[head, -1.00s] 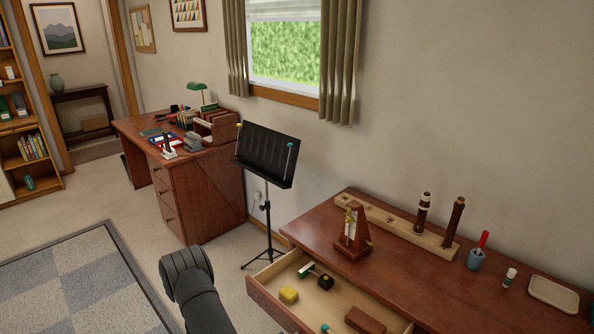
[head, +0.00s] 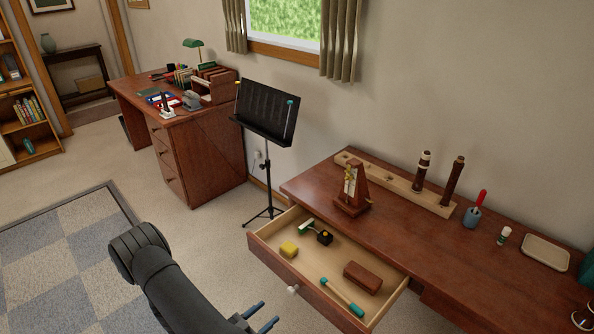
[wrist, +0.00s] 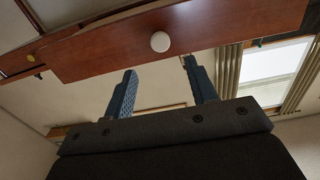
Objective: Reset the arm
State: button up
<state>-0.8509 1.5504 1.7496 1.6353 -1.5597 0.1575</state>
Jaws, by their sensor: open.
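My gripper (head: 261,316) shows at the bottom edge of the head view, in front of the open drawer and its white knob. Its two blue fingers are apart with nothing between them. In the wrist view my gripper (wrist: 163,88) is also open and empty, and the reddish wooden drawer front (wrist: 110,52) with its round white knob (wrist: 160,42) lies beyond the fingertips. My dark arm reaches in from the lower left of the head view.
A metronome (head: 352,190) stands on the desktop above. A music stand (head: 266,112) is behind. Carpet lies clear at left.

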send_near(290, 293)
jog(key=x, duration=1)
jog(key=shift+w+f, duration=0.1)
jog(key=shift+f, duration=0.1)
dwell(1.0)
jog(key=v, duration=1.6)
dwell(0.4)
